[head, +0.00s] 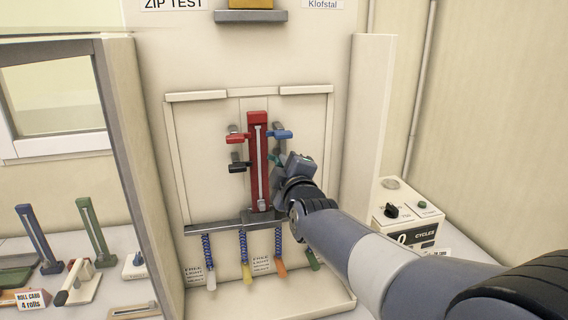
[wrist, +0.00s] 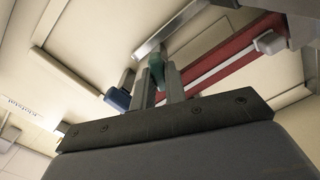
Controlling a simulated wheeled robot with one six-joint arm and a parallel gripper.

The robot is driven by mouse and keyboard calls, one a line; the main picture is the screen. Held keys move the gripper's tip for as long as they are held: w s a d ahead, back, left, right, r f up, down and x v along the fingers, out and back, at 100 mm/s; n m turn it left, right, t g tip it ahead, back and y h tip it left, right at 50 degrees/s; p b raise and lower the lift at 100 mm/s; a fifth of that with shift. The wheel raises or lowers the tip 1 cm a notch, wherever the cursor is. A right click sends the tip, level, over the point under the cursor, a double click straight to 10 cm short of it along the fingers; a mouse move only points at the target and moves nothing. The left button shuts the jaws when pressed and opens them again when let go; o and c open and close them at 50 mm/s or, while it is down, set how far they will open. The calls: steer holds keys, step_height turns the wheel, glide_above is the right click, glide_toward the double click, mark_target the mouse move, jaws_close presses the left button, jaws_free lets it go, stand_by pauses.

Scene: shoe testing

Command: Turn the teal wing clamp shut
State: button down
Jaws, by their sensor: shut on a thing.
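The teal wing clamp (head: 274,158) is on the right side of the upright red zip holder (head: 251,185), below the blue clamp (head: 282,134). My gripper (head: 287,162) hides most of it in the head view. In the wrist view the teal wing (wrist: 157,70) sits between the two fingers of my gripper (wrist: 158,84), which are shut on it. The blue clamp also shows in the wrist view (wrist: 118,98), left of the fingers. How far the teal wing is turned is hard to tell.
A red clamp (head: 238,138) and a black clamp (head: 238,167) are on the holder's left side. Springs with coloured tabs hang from a grey bar (head: 215,227) below. A control box (head: 407,212) stands at the right. Green and blue zip holders stand at the left.

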steer(key=shift+n, duration=2.3)
steer(key=shift+f, duration=0.1)
steer(key=c, duration=1.4)
jaws_free()
steer(key=shift+c, duration=0.2)
steer(key=b+v, duration=0.1)
steer(key=v, duration=1)
steer(key=shift+b, duration=0.4)
steer(key=shift+w+a, duration=0.1)
steer(key=shift+w, duration=0.1)
